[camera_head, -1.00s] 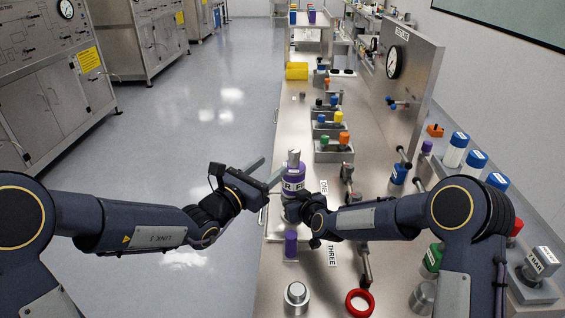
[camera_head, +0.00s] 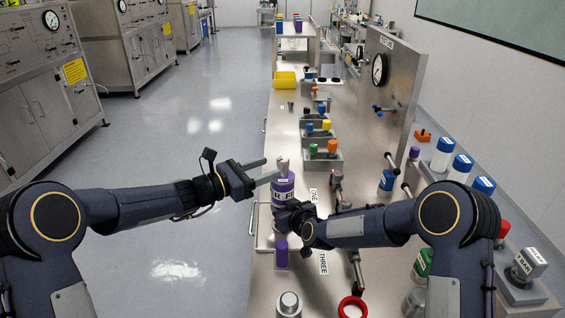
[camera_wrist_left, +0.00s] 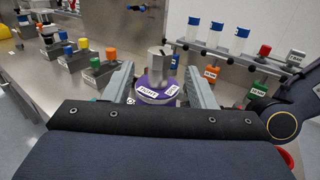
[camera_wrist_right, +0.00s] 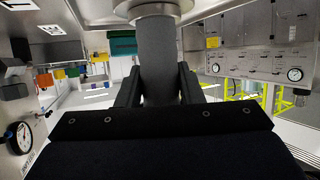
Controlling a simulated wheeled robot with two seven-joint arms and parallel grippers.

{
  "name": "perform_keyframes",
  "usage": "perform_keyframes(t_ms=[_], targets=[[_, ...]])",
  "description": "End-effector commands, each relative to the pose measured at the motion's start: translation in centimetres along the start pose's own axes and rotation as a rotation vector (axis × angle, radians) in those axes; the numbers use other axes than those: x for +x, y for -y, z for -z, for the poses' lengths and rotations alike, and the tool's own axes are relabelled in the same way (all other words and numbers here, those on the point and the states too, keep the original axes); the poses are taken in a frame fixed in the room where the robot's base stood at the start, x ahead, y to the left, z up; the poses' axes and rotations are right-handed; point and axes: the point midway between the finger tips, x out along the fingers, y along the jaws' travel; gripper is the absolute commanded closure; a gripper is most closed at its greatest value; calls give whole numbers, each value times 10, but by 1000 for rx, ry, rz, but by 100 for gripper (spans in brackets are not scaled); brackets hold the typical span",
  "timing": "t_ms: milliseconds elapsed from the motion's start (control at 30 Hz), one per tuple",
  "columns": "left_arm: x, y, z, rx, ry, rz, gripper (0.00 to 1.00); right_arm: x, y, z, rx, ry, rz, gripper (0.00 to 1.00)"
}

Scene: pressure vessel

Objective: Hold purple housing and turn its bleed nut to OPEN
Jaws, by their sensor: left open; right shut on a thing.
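The purple housing (camera_head: 284,187) stands upright above the bench, with white lettering around its side and a grey metal bleed nut (camera_head: 282,165) on top. My left gripper (camera_head: 270,168) is open at the height of the nut, coming from the left. In the left wrist view its fingers lie on either side of the nut (camera_wrist_left: 160,62) and the purple top with white labels, one reading TIGHT; contact cannot be told. My right gripper (camera_head: 284,212) is low at the housing. In the right wrist view it is shut on a grey upright part (camera_wrist_right: 158,60) under a round rim.
A small purple cylinder (camera_head: 281,252), a metal cylinder (camera_head: 289,305) and a red ring (camera_head: 352,308) are nearer on the bench. Grey blocks with coloured caps (camera_head: 322,158) stand beyond the housing. A panel with a gauge (camera_head: 380,70) rises at right.

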Motion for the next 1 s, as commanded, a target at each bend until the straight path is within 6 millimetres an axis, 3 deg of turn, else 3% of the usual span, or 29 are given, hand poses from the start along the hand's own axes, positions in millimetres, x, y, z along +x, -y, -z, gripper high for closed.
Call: perform_keyframes(t_ms=[100, 300, 700, 1000], targets=[[25, 1, 0, 1, 1, 3, 49, 0, 0, 0, 0, 1, 0, 100], [51, 0, 0, 1, 0, 1, 49, 0, 0, 0, 0, 1, 0, 100], [59, 0, 0, 0, 0, -1, 49, 0, 0, 0, 0, 1, -1, 100], [59, 0, 0, 0, 1, -1, 86, 0, 0, 0, 0, 1, -1, 100]])
